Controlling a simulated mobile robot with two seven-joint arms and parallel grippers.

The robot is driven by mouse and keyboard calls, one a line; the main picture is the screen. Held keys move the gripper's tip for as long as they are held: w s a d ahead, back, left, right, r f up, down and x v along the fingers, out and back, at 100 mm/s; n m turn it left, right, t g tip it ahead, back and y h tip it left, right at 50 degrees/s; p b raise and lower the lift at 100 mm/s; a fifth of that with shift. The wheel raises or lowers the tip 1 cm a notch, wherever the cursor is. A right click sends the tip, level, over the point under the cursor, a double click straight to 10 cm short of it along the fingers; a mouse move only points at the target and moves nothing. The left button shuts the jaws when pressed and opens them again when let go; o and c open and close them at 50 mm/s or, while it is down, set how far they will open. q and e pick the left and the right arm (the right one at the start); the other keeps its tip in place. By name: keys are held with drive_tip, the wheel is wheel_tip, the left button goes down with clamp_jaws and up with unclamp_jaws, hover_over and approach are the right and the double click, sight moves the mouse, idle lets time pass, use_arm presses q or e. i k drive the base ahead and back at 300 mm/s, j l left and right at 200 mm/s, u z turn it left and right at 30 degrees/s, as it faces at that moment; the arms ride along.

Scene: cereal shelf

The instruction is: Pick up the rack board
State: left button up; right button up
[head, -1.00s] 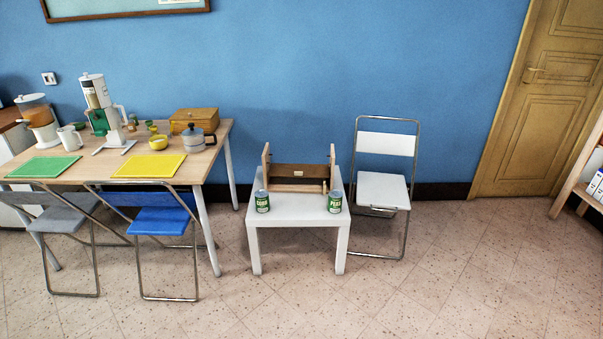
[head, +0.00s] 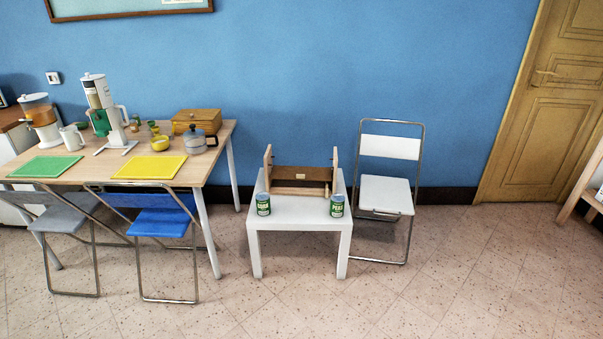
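A wooden rack (head: 267,168) stands on the small white table (head: 300,214), near its back edge against the blue wall side. It has two upright end pieces and a dark brown board (head: 289,174) between them with a small light label. A light wooden bar runs low across its front. I cannot tell whether the dark board is the rack board or how it is fixed. Two green cans, one (head: 263,204) at the left and one (head: 337,205) at the right, stand in front of the rack. Neither of my grippers is in view.
A white folding chair (head: 387,193) stands right of the white table. A long wooden table (head: 105,163) with kitchen items is at the left, with a grey chair (head: 57,218) and a blue chair (head: 160,222) before it. The tiled floor in front is clear.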

sight(288, 172)
drive_tip(key=i+l+u, duration=0.1)
drive_tip(key=i+l, duration=0.25)
drive_tip(key=i+l+u, duration=0.1)
drive_tip(key=i+l, duration=0.25)
drive_tip(key=l, duration=0.2)
drive_tip(key=i+l, duration=0.3)
drive_tip(key=l, duration=0.2)
drive_tip(key=i+l+u, duration=0.15)
drive_tip(key=i+l, duration=0.2)
drive_tip(key=l, duration=0.15)
drive_tip(key=i+l+u, duration=0.1)
drive_tip(key=i+l, duration=0.2)
drive_tip(key=l, duration=0.25)
drive_tip(key=i+l+u, duration=0.1)
drive_tip(key=i+l, duration=0.15)
drive_tip(key=l, duration=0.3)
drive_tip(key=i+l+u, duration=0.1)
drive_tip(key=i+l, duration=0.15)
drive_tip(key=l, duration=0.3)
drive_tip(key=i+l+u, duration=0.1)
drive_tip(key=i+l, duration=0.15)
drive_tip(key=l, duration=0.35)
